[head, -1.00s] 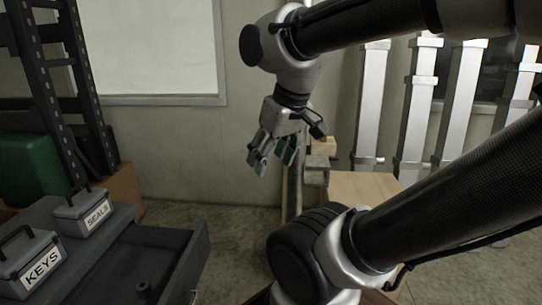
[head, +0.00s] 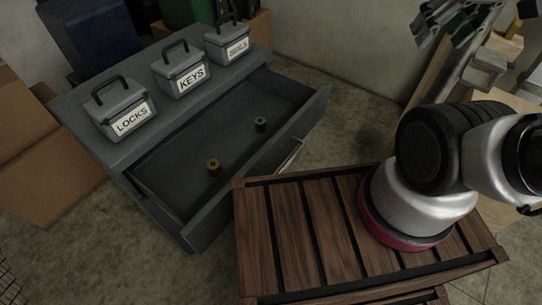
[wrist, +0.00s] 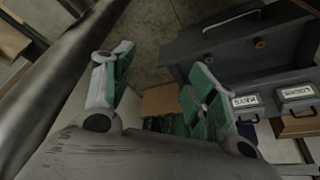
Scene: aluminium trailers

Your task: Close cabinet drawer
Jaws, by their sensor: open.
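The grey cabinet (head: 92,101) stands at the left of the head view with its drawer (head: 195,195) pulled well out. The drawer front carries a pale bar handle (head: 290,155). A brass-coloured cylinder (head: 214,168) and a dark grey cylinder (head: 260,124) stand inside the drawer. In the wrist view the open drawer (wrist: 215,50) and its handle (wrist: 232,20) are at the upper right. My gripper (wrist: 160,62) is open and empty, its green-padded fingers spread. In the head view it is partly visible at the upper right (head: 441,45), apart from the drawer.
Grey boxes labelled LOCKS (head: 125,115), KEYS (head: 182,78) and SEALS (head: 229,45) sit on the cabinet top. Cardboard boxes (head: 40,165) lie at the left. My slatted wooden base is close to the drawer's front corner. Floor beyond the handle is clear.

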